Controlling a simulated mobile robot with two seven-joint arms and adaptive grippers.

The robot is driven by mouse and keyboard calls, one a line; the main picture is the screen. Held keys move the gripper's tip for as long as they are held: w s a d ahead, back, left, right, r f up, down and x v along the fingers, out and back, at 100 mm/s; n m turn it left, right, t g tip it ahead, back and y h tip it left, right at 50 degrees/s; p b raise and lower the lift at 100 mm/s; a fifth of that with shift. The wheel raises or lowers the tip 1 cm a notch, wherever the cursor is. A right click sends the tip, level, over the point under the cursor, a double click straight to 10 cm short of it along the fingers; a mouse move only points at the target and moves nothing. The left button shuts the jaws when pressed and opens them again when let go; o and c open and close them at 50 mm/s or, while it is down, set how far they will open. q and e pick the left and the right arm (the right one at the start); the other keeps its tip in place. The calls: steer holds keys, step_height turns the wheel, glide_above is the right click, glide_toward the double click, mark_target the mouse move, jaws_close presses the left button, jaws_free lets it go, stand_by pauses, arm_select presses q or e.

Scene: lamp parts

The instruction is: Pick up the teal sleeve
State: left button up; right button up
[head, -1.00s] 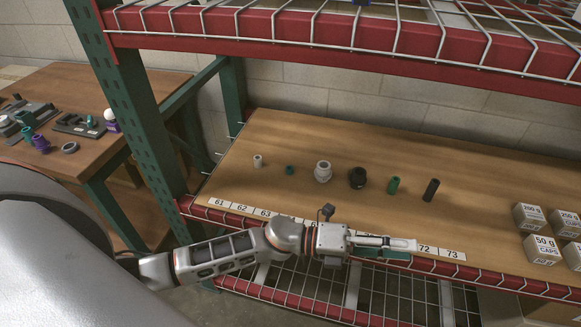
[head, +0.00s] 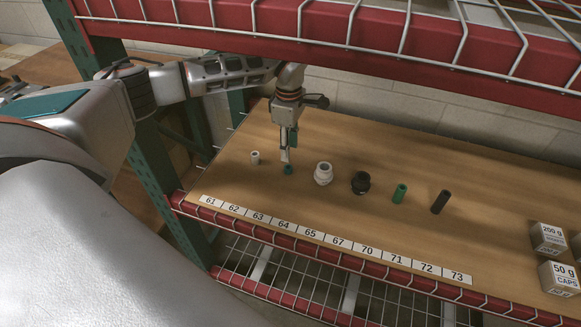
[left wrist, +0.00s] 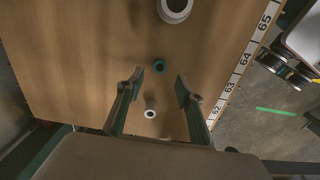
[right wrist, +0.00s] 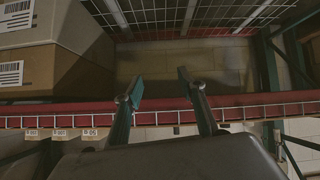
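The teal sleeve (head: 287,170) is a short ring-like piece on the wooden shelf, second from the left in the row of parts. In the left wrist view the sleeve (left wrist: 159,65) lies on the wood just beyond the gap between the fingertips. My left gripper (head: 287,155) points down over the sleeve, with its fingers close above it. The left wrist view shows this gripper (left wrist: 160,85) open and empty. Whether it touches the sleeve I cannot tell. My right gripper (right wrist: 161,84) is open and empty, and is outside the head view.
A small white sleeve (head: 255,157) stands left of the teal one. To the right are a white fitting (head: 323,173), a black fitting (head: 360,182), a green tube (head: 400,193) and a dark tube (head: 440,202). Boxes (head: 548,237) stand far right. A red-beamed shelf (head: 330,55) hangs above.

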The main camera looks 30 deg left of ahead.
mark_target(288, 169)
arm_select(q)
steer(key=f, duration=0.5)
steer(key=f+b, duration=0.1)
steer(key=f, duration=0.1)
steer(key=shift+a+f, duration=0.25)
steer(key=shift+f, duration=0.1)
steer(key=shift+s, duration=0.1)
steer(key=c, duration=0.9)
